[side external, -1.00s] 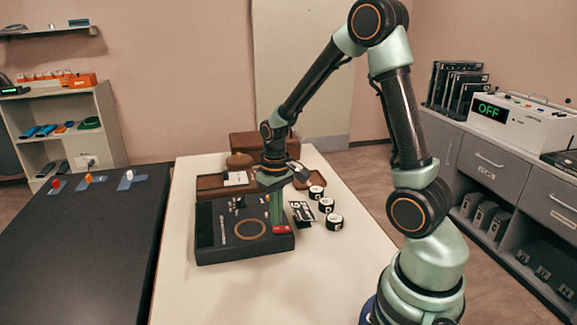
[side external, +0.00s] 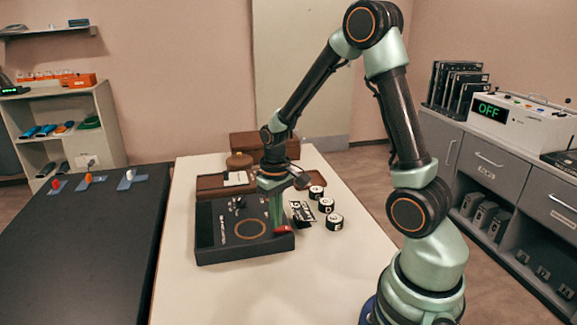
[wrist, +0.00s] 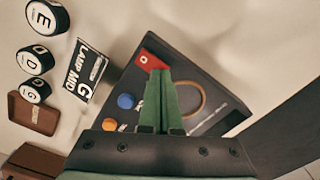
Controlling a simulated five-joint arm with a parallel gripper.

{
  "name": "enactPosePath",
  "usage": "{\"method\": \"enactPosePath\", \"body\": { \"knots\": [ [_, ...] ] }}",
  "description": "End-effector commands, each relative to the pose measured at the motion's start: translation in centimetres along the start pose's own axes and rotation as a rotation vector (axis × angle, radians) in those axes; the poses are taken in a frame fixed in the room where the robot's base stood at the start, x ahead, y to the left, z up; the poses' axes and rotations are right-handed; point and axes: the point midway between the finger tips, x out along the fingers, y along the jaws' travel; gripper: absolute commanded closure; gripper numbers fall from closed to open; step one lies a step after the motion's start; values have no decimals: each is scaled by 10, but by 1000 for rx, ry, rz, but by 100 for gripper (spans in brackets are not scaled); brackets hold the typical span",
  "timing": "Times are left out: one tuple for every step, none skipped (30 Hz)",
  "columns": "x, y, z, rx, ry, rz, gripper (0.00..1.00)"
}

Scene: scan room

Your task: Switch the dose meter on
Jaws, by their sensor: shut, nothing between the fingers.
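The dose meter, taken to be the black box (side external: 218,254), lies on the pale table with a ring on its top. In the wrist view the box (wrist: 193,62) also shows a blue button (wrist: 126,101) and an orange button (wrist: 109,124). A red switch (wrist: 143,60) sits at its corner and also shows in the side view (side external: 283,228). My gripper (side external: 278,229) is shut and empty, green fingers pointing down. Its tips (wrist: 158,72) are at the red switch and partly cover it; contact is hard to tell.
Black lettered discs (side external: 334,222) and a "LAMP MID" card (wrist: 86,70) lie beside the box. Brown trays (side external: 212,183) are behind it. A white unit (side external: 520,118) on the right cabinet reads OFF. The table's front is clear.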

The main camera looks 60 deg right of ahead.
Motion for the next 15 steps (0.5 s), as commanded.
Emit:
{"method": "enactPosePath", "body": {
  "knots": [
    [1, 0, 0, 0, -1, 0, 100],
    [1, 0, 0, 0, 0, 0, 100],
    [2, 0, 0, 0, 0, 0, 100],
    [2, 0, 0, 0, 0, 0, 100],
    [3, 0, 0, 0, 0, 0, 100],
    [3, 0, 0, 0, 0, 0, 100],
    [4, 0, 0, 0, -1, 0, 100],
    [4, 0, 0, 0, -1, 0, 100],
    [4, 0, 0, 0, -1, 0, 100],
    [5, 0, 0, 0, -1, 0, 100],
    [5, 0, 0, 0, -1, 0, 100],
    [6, 0, 0, 0, -1, 0, 100],
    [6, 0, 0, 0, -2, 0, 100],
    [7, 0, 0, 0, -2, 0, 100],
    [7, 0, 0, 0, -2, 0, 100]
  ]
}}
